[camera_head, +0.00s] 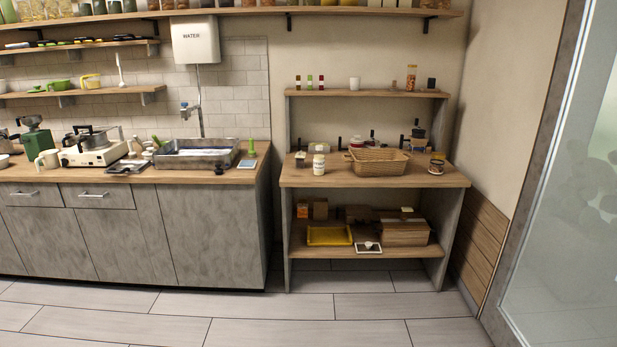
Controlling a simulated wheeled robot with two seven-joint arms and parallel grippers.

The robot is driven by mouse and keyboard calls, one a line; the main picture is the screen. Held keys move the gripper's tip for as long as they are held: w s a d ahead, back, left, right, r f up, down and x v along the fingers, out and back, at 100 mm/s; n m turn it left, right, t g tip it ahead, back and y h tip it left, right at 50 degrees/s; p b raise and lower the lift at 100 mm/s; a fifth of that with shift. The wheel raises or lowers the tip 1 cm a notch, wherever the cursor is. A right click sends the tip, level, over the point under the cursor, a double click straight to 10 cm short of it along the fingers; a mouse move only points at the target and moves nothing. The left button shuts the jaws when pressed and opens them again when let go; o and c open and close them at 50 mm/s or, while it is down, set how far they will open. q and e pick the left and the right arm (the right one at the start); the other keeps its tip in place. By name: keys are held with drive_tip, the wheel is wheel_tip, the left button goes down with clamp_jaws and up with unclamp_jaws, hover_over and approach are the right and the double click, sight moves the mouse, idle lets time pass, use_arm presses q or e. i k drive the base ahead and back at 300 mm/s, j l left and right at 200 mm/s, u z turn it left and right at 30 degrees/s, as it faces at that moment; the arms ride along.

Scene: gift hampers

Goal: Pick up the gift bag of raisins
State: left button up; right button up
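I cannot make out a gift bag of raisins for certain at this distance. A wooden shelf unit (335,180) stands ahead, right of the counter. Dark and pale items stand behind the basket, partly hidden. The basket's inside is too small to read. Neither of my grippers shows in the head view.
The unit's lower shelf holds a yellow tray (330,236), a brown box (404,233) and a small tablet-like item (368,247). Left is a grey counter (110,230) with a sink (197,153). A glass door (575,200) stands right. The tiled floor in front is clear.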

sight(300, 157)
drive_tip(key=i+z, duration=0.15)
drive_tip(key=i, duration=0.7)
drive_tip(key=i+j+z, duration=0.15)
drive_tip(key=i, duration=0.65)
